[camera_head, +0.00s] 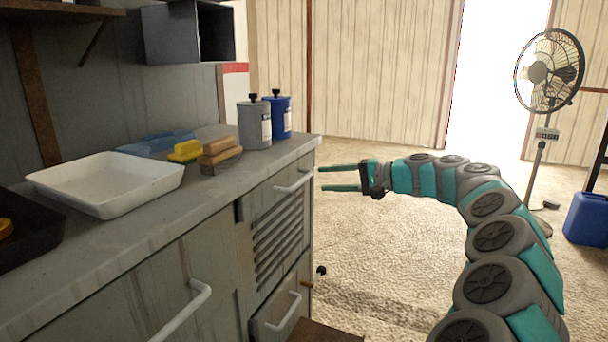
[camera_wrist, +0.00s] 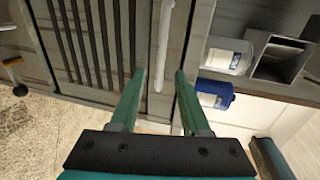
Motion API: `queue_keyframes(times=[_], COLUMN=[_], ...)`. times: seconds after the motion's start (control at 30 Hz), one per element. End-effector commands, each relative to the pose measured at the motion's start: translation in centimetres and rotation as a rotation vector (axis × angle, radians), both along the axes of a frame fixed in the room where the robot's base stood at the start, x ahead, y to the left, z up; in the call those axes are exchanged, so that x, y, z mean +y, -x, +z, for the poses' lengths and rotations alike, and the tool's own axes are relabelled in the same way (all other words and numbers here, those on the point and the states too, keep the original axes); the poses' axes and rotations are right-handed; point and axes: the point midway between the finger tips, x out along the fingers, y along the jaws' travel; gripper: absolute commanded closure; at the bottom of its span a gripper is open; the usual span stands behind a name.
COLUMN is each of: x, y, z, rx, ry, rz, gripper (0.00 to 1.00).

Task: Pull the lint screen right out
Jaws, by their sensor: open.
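The slatted panel (camera_head: 278,232) in the cabinet front looks like the lint screen; it sits flush with the front. Its pale bar handle (camera_head: 294,182) is near its top edge. My gripper (camera_head: 321,178) is open and empty, its fingertips just to the right of the handle, apart from it. In the wrist view the dark slats (camera_wrist: 82,40) stand at upper left. The handle (camera_wrist: 163,45) lies between the two green fingertips (camera_wrist: 160,73) in that picture. I cannot tell the exact gap in depth.
On the counter (camera_head: 215,185) are a white tray (camera_head: 105,185), yellow sponge (camera_head: 184,151), brush (camera_head: 221,153), grey bottle (camera_head: 254,125) and blue bottle (camera_head: 280,118). A lower drawer handle (camera_head: 284,312) projects below. A fan (camera_head: 548,72) and blue canister (camera_head: 587,218) stand right. Floor between is clear.

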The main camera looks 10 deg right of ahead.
Motion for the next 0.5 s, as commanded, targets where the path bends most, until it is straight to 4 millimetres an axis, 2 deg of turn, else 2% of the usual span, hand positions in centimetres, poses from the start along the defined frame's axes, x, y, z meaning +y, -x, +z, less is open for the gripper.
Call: queue_keyframes(times=[0.17,0.5], x=[0.7,4.7], y=[-0.6,-3.3], z=[-0.1,-1.1], rx=[0.000,-0.001], ry=[0.000,0.002], rz=[0.001,0.002], gripper=[0.53,0.53])
